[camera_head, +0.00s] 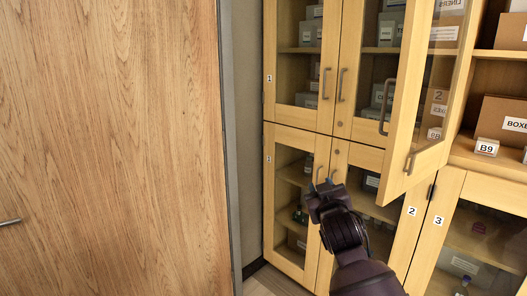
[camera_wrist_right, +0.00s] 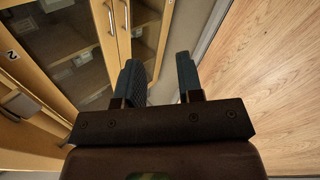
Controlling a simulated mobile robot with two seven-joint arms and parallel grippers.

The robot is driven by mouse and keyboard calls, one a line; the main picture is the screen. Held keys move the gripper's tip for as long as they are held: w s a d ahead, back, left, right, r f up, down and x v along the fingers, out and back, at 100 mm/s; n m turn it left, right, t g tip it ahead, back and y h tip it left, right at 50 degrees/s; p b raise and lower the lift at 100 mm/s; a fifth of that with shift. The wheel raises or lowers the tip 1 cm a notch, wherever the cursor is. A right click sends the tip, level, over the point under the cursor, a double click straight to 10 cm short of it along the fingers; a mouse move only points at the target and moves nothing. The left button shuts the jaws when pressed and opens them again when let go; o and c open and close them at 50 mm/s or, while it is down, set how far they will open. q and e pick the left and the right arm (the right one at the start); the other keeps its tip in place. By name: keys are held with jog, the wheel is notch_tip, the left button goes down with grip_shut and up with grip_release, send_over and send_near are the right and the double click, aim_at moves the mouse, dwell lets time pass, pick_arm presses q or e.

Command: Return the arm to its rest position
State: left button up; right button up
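My right gripper (camera_head: 322,192) is in the lower middle of the head view, on a dark arm that comes in from the bottom right. It is in front of the lower doors of a wooden cabinet, close in the picture to their handles; whether it touches them I cannot tell. In the right wrist view the gripper (camera_wrist_right: 158,72) has its two fingers well apart with nothing between them. My left gripper and arm are not in view.
An upper glass door (camera_head: 423,90) of the cabinet (camera_head: 297,122) stands open, swung outward above and right of my right gripper. Boxes (camera_head: 503,122) fill open shelves at the right. A large wood panel (camera_head: 110,150) takes up the left; a narrow strip of floor (camera_head: 262,282) shows below.

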jog(key=s+d+f+m+g, duration=0.1)
jog(key=s+d+f, duration=0.3)
jog(key=s+f, duration=0.8)
jog(key=s+d+f+m+g, duration=0.1)
jog(key=s+d+f+g, duration=0.3)
jog(key=s+f, duration=0.7)
jog(key=s+d+f+m+g, duration=0.1)
jog(key=s+d+f, duration=0.3)
jog(key=s+f, duration=0.8)
jog(key=s+g, duration=0.1)
jog(key=s, duration=0.6)
jog(key=shift+d+f+g+h, duration=0.3)
jog(key=shift+d+f, duration=0.05)
jog(key=shift+d, duration=0.05)
jog(key=shift+s, duration=0.15)
